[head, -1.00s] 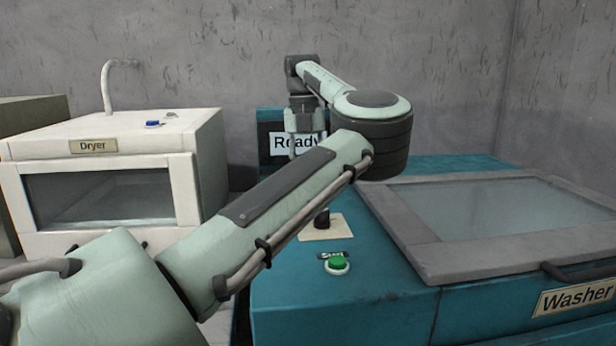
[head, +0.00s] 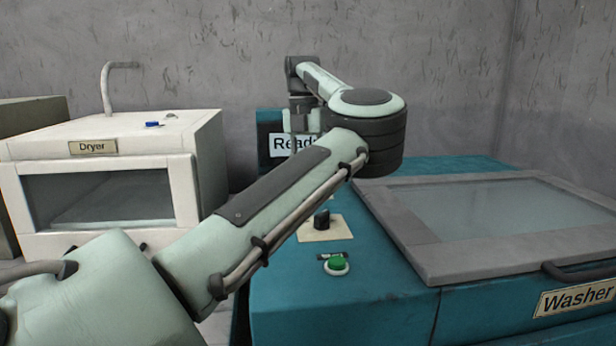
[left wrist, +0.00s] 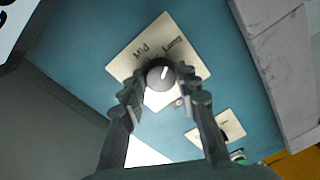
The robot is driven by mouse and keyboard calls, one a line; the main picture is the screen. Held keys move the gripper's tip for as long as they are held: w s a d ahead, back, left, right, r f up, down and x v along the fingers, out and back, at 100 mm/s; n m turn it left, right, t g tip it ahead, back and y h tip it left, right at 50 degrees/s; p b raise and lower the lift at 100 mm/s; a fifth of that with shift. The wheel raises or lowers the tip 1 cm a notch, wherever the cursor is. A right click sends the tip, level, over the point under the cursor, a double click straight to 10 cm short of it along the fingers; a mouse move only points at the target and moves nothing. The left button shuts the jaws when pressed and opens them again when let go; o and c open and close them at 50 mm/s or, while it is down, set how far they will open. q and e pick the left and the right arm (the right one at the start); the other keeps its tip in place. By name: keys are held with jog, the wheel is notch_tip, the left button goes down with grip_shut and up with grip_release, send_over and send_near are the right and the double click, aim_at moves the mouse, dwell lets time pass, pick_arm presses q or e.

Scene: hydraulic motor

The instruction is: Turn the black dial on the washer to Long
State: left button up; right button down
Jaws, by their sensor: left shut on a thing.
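In the left wrist view, the black dial (left wrist: 159,75) sits on a cream plate (left wrist: 122,62) on the teal washer top. Its white pointer line points up and slightly right in that picture. My left gripper (left wrist: 162,82) is shut on the dial, one finger on each side. In the head view my arm hides this dial and the fingers. The washer (head: 380,300) fills the right of the head view. My right gripper is not in view.
Nearer on the washer are another black knob (head: 322,219) on a cream plate (head: 335,231) and a green Start button (head: 336,263). A partly covered "Ready" sign (head: 285,145) stands behind. The grey-framed lid (head: 415,250) is at right; a white dryer (head: 195,185) is at left.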

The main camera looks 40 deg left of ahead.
pick_arm(q)
jog(key=o, duration=1.2)
jog(key=shift+c, duration=0.2)
notch_tip(320, 180, up, 12)
jog(key=shift+s+a, duration=0.15)
jog(key=shift+a, duration=0.15)
